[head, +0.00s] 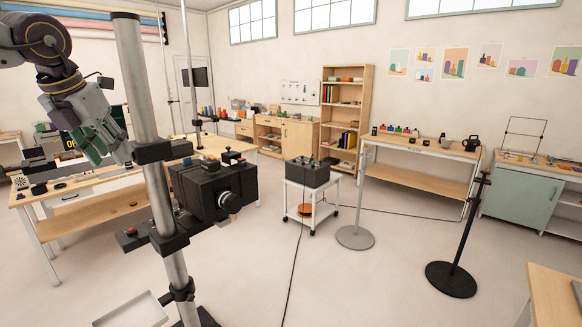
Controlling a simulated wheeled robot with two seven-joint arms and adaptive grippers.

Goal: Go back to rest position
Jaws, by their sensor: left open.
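My left gripper (112,146) is at the upper left of the head view, at the end of my left arm. It points downward with its fingers apart and holds nothing that I can see. It hangs in the air in front of the wooden table at the left. A grey metal pole stands just to the right of it in the picture. My right gripper is not in the head view.
The pole (135,80) carries a black camera-like box (215,190). A wooden table (75,208) with small props stands behind. A white cart (312,210), a grey round-based stand (355,238) and a black stand (451,280) stand on the floor. Cables cross the open floor.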

